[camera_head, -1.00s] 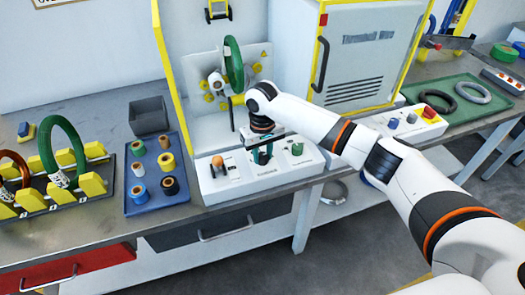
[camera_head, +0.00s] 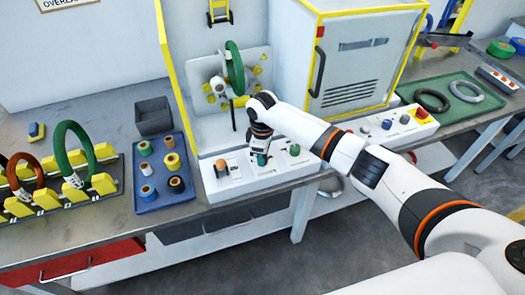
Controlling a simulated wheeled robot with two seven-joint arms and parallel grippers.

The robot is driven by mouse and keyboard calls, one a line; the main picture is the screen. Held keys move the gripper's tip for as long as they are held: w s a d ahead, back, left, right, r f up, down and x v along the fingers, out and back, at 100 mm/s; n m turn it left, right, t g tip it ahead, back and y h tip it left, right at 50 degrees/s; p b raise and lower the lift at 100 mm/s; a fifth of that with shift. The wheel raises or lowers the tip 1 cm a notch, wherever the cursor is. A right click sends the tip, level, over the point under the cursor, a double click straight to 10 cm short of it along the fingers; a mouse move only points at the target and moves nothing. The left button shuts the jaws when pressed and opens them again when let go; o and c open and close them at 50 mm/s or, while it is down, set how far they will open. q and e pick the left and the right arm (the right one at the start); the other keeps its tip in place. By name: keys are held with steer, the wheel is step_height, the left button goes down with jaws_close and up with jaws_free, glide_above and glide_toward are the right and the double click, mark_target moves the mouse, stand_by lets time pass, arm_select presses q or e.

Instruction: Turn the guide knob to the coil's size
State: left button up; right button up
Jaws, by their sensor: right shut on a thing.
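A white control panel (camera_head: 237,181) stands at the table's front edge below the wrapping machine. It carries an orange knob (camera_head: 221,164) at left, a teal knob (camera_head: 262,160) in the middle and a green knob (camera_head: 294,150) at right. My right gripper (camera_head: 261,155) points down at the middle of the panel and is shut on the teal knob; its wrist and fingers partly hide the knob. The panel's lettering is too small to read. A green coil (camera_head: 235,68) stands upright in the wrapping machine above. My left gripper is out of view.
A rack at left holds a green coil (camera_head: 61,150) and a brown coil (camera_head: 14,172). A blue tray (camera_head: 149,207) holds several tape rolls beside the panel. A grey bin (camera_head: 153,116) stands behind it. A green tray (camera_head: 462,119) at right holds two rings.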

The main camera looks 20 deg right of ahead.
steer(key=n+p, duration=0.1)
steer(key=n, duration=0.4)
steer(key=shift+n, duration=0.3)
steer(key=n, duration=0.5)
steer(key=shift+n, duration=0.3)
steer(key=o, duration=1)
steer(key=shift+r, duration=0.1)
step_height(320, 180, up, 12)
steer(key=shift+f+b, duration=0.1)
steer(key=shift+b, duration=0.9)
